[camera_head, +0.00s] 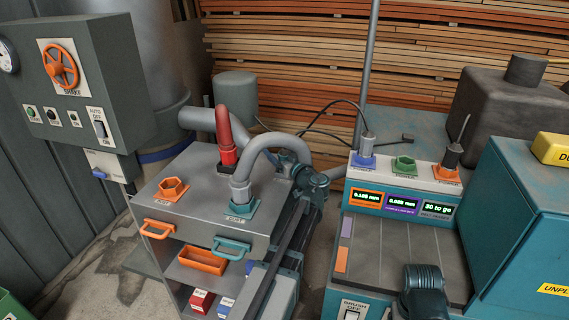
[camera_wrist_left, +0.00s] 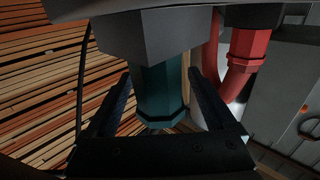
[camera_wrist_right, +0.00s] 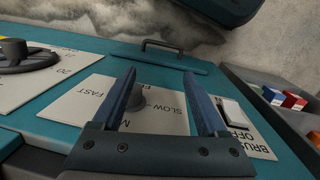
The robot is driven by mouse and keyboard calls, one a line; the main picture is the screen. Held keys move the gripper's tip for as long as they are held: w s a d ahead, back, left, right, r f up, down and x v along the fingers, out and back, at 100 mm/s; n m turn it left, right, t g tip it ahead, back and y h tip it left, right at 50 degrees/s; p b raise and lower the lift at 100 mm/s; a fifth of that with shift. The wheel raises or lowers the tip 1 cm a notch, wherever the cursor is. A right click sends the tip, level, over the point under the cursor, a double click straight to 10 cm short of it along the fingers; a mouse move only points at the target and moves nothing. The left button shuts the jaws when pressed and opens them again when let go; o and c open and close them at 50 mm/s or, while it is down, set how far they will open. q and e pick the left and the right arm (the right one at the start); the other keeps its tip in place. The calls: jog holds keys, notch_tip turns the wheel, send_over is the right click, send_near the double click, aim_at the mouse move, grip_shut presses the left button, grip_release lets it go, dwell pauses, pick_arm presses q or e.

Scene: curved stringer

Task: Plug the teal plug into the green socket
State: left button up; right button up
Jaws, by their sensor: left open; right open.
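The teal plug (camera_wrist_left: 160,95) is a faceted teal cylinder on a grey block in the left wrist view. My left gripper (camera_wrist_left: 160,76) is open, with a finger on either side of the plug and gaps visible. In the head view my left gripper (camera_head: 302,174) is at the back right of the grey cabinet, where a grey hose and the gripper largely hide the plug. The green socket (camera_head: 404,164) is in the middle of the console's top strip and looks empty. My right gripper (camera_wrist_right: 160,77) is open and empty above a dial panel.
The grey hose (camera_head: 270,143) arches beside my left gripper, and a red plug (camera_head: 228,145) stands behind. A thin upright pole (camera_head: 367,60) rises behind the console. The knob (camera_wrist_right: 137,98) lies below my right gripper.

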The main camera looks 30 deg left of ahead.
pick_arm(q)
grip_shut()
dwell(0.4)
notch_tip(320, 180, up, 4)
jog(key=p, duration=0.3)
jog(key=shift+f+p, duration=0.2)
jog(key=shift+p, duration=0.1)
jog(key=r+p+v, duration=0.1)
jog(key=v, duration=1.5)
jog(key=shift+s+a+r, duration=0.15)
jog(key=shift+s+r, duration=0.05)
jog(key=shift+s, duration=0.2)
